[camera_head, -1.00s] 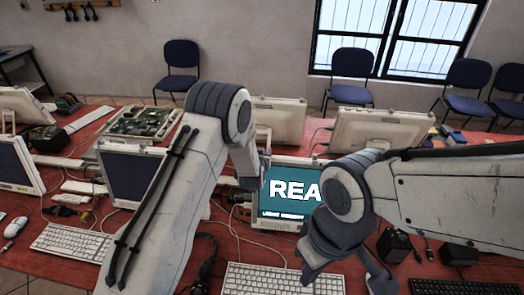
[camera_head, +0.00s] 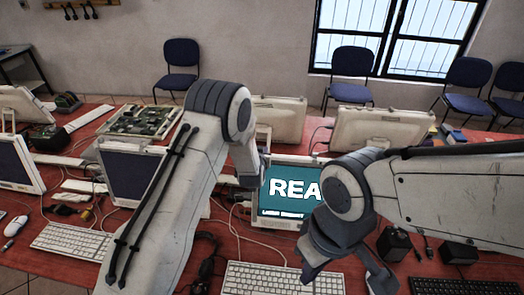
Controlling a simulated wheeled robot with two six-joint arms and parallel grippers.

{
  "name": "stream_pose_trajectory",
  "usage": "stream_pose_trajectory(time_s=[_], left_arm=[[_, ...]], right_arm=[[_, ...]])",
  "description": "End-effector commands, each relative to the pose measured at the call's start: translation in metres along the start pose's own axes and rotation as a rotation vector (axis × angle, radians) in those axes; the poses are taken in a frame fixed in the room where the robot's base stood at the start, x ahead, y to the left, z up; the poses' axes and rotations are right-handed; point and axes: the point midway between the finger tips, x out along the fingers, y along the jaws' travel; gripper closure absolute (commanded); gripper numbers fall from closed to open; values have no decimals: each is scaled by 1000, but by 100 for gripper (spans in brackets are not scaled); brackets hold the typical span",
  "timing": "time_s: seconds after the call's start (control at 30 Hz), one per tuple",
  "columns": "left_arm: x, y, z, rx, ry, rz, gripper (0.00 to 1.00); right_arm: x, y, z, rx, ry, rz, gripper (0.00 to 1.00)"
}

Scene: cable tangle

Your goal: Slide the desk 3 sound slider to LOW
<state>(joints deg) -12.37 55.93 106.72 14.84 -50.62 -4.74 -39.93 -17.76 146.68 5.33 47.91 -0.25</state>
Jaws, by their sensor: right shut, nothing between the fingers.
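No slider can be made out, and no label marks desk 3. A teal screen (camera_head: 280,205) in the middle shows large white letters "REA" and a small line of text below; my right arm covers its right part. My right gripper (camera_head: 318,260) is low in front of that screen, above the white keyboard (camera_head: 258,280). It is shut and empty. My left arm reaches in from the left, and its far end stops at the screen's left edge; its gripper is hidden.
The red table (camera_head: 230,235) is crowded with monitors, cables and keyboards. A green circuit board (camera_head: 142,121) lies at the back left. Small black boxes (camera_head: 393,243) and a dark keyboard (camera_head: 452,286) are at the right. Blue chairs (camera_head: 181,62) stand behind.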

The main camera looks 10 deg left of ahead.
Motion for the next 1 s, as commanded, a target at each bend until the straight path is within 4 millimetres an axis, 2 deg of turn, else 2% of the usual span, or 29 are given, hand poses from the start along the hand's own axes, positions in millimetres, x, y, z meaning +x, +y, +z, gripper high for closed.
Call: stream_pose_trajectory(time_s=[0.8,1.0], left_arm=[[0,1,0,0,1,0,100],[2,18,2,1,3,3,100]], right_arm=[[1,0,0,0,0,0,100],[17,1,1,2,0,0,100]])
